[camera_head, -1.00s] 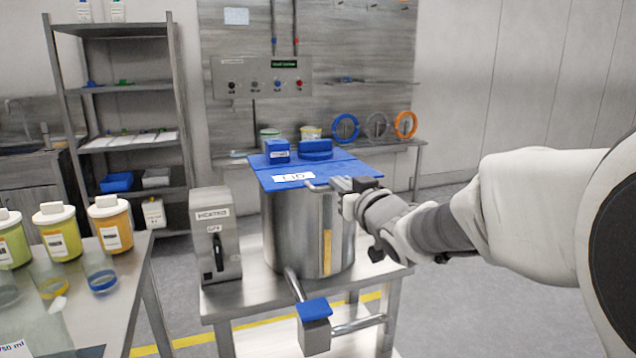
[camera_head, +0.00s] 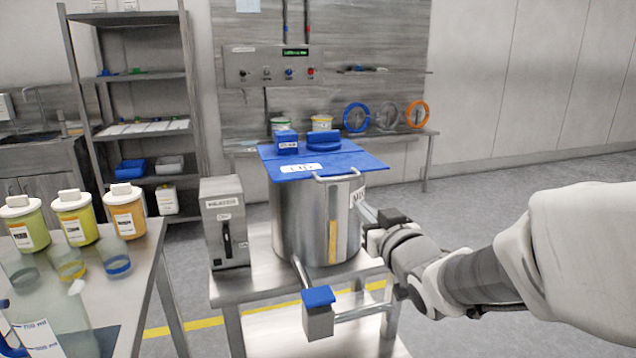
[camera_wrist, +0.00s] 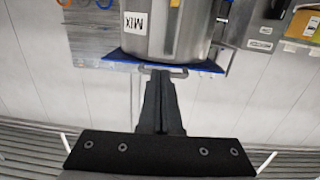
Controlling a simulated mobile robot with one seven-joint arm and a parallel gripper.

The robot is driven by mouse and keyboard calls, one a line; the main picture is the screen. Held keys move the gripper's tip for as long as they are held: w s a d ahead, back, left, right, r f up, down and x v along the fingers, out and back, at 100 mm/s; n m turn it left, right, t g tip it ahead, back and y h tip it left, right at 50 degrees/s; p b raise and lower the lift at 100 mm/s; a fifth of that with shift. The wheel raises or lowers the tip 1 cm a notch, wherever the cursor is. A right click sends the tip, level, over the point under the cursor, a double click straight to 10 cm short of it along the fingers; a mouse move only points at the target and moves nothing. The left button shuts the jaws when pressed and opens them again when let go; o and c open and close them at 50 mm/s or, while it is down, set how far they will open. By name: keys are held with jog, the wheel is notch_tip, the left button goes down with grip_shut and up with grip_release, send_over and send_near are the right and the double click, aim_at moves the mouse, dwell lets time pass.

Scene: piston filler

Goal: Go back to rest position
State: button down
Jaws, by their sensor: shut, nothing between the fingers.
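My gripper (camera_head: 372,214) is in the head view just right of the steel tank, below the level of its lid. In the wrist view my gripper (camera_wrist: 163,82) shows as two dark fingers pressed together, with nothing between them. The steel tank (camera_head: 300,225) stands upright on a metal stand, its blue lid (camera_head: 345,163) lying on top. A wire handle (camera_head: 340,178) sits at the lid's front edge, apart from the fingers in the head view. In the wrist view the tank (camera_wrist: 188,30) appears upside down with a MIX label.
A heater box (camera_head: 225,225) stands left of the tank. A valve with a blue handle (camera_head: 318,296) juts out at the front. A table with lidded jars (camera_head: 75,215) and glass beakers is at left. A shelf rack and wall bench stand behind. Open floor lies at right.

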jog(key=s+d+f+m+g+h, duration=0.15)
jog(key=s+g, duration=0.25)
jog(key=s, duration=0.4)
jog(key=s+d+f+m+g+h, duration=0.1)
jog(key=s+f+g, duration=0.2)
jog(key=s, duration=0.6)
jog(key=s+d+f+m+g+h, duration=0.15)
jog(key=s+g, duration=0.25)
jog(key=s, duration=0.4)
notch_tip(320, 180, up, 20)
jog(key=s+n+p, duration=0.1)
jog(key=p, duration=2)
jog(key=shift+s+a+r, duration=0.15)
jog(key=shift+s+r, duration=0.05)
jog(key=shift+s, duration=0.15)
